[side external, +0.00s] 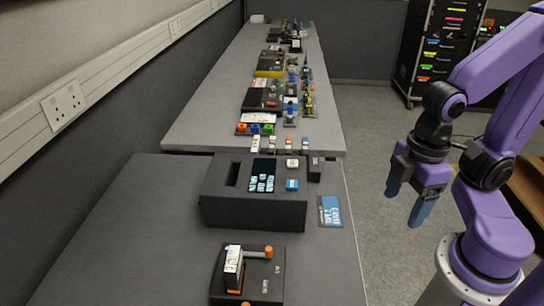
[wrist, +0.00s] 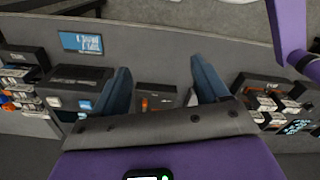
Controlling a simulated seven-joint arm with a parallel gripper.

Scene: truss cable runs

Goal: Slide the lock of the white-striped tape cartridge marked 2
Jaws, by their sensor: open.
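My gripper (side external: 403,208) is open and empty, hanging fingers down to the right of the near table, apart from everything on it. In the wrist view its two blue fingers (wrist: 160,64) are spread wide, with a small black base with an orange part (wrist: 145,103) seen between them. Several small cartridges with white and orange faces (wrist: 268,103) sit in a dark rack at the right of the wrist view. I cannot make out a mark 2, white stripes or a lock on any of them, so I cannot tell which cartridge is the named one.
The near table (side external: 130,230) carries a black box with a display (side external: 255,210), a blue card (side external: 330,211) and a black plate (side external: 268,285) holding an upright white-faced block (side external: 233,265). The far table (side external: 195,125) is crowded with small items. Open floor (side external: 375,150) lies right.

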